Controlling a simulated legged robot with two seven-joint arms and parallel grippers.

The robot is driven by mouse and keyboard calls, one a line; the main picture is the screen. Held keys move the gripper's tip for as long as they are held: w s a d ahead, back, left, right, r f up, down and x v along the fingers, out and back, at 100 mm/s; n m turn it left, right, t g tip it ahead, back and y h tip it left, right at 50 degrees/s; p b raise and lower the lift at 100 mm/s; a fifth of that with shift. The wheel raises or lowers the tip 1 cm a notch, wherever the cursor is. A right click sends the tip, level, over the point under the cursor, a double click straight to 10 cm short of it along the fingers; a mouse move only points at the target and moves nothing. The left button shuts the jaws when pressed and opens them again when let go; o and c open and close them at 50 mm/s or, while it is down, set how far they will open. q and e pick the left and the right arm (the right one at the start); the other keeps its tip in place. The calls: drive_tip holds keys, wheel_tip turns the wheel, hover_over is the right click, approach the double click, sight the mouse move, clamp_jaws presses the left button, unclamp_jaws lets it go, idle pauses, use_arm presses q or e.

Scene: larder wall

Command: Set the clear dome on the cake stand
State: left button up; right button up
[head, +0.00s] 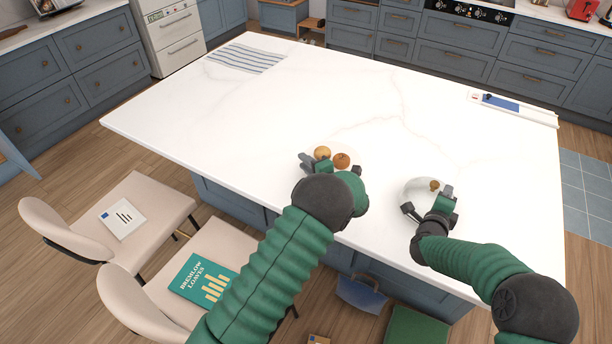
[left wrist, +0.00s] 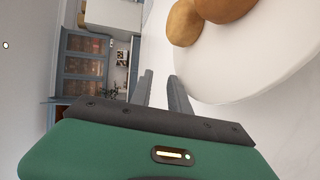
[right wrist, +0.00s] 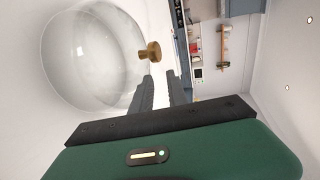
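The clear dome (head: 413,187) with its brass knob (head: 434,185) rests on the white counter at the right. In the right wrist view, the dome (right wrist: 85,60) fills the upper left and its knob (right wrist: 150,52) lies just beyond the fingertips. My right gripper (head: 428,203) is open, its fingers apart and empty, close to the knob. The white cake stand (left wrist: 265,75) carries round brown buns (left wrist: 184,22), seen in the head view as two buns (head: 322,152). My left gripper (head: 331,167) is open and empty beside the stand's plate. The stand's foot is hidden.
A striped cloth (head: 246,58) lies at the counter's far left. A white board with a blue item (head: 502,104) lies at the far right edge. Chairs holding books (head: 205,278) stand at the near left. The counter (head: 300,105) is clear beyond the stand.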

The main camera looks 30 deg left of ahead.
sight(409, 195)
use_arm(q)
drive_tip(key=shift+d+f+b, duration=0.1)
drive_tip(key=shift+f+b, duration=0.45)
drive_tip(key=shift+f, duration=0.1)
use_arm(e)
drive_tip(key=shift+s+a, duration=0.2)
drive_tip(key=shift+a, duration=1.3)
drive_tip(key=shift+s+a, duration=0.2)
drive_tip(key=shift+a, duration=1.3)
drive_tip(key=shift+s+a, duration=0.2)
drive_tip(key=shift+a, duration=1.3)
drive_tip(key=shift+a, duration=0.2)
